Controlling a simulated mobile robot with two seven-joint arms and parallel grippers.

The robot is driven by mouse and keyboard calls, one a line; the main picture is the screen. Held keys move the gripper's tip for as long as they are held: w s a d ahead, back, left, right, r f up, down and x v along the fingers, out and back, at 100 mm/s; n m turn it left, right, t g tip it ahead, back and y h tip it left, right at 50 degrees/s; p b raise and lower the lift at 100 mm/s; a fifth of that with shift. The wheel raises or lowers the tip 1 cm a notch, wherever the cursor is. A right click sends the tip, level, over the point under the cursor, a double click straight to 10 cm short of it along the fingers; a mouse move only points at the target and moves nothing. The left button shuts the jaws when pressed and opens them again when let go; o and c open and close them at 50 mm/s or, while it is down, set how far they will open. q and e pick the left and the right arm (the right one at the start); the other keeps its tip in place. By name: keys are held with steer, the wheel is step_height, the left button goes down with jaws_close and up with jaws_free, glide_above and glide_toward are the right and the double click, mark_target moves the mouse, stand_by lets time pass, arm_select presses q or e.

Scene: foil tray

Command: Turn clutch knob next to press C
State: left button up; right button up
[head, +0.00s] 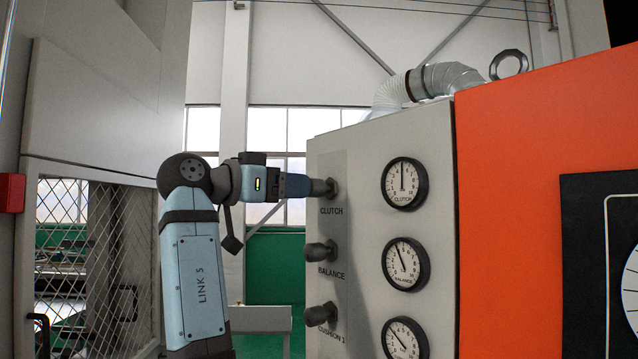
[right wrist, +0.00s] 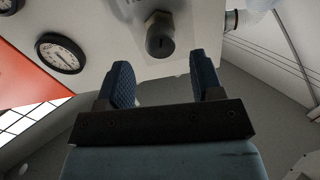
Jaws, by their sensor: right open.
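The clutch knob (head: 324,187) is a dark knob on the grey panel (head: 352,250), above the label CLUTCH. My right gripper (head: 310,186) is level with it in the head view, its blue fingers reaching to the knob from the left. In the right wrist view the gripper (right wrist: 160,85) is open, with two ribbed blue fingers apart. A dark knob with a brass-coloured base (right wrist: 161,36) shows just beyond and between the fingertips; nothing is gripped. The clutch gauge (head: 404,184) is right of the knob, its needle pointing up. My left gripper is not in view.
The balance knob (head: 321,251) and cushion 1 knob (head: 320,314) sit below, each with a gauge to its right. An orange cabinet (head: 540,120) adjoins the panel on the right. A mesh guard (head: 92,260) stands at left.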

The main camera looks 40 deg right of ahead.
mark_target(320, 187)
steer(key=d+p, duration=0.1)
steer(key=d, duration=0.6)
steer(key=shift+w, duration=0.1)
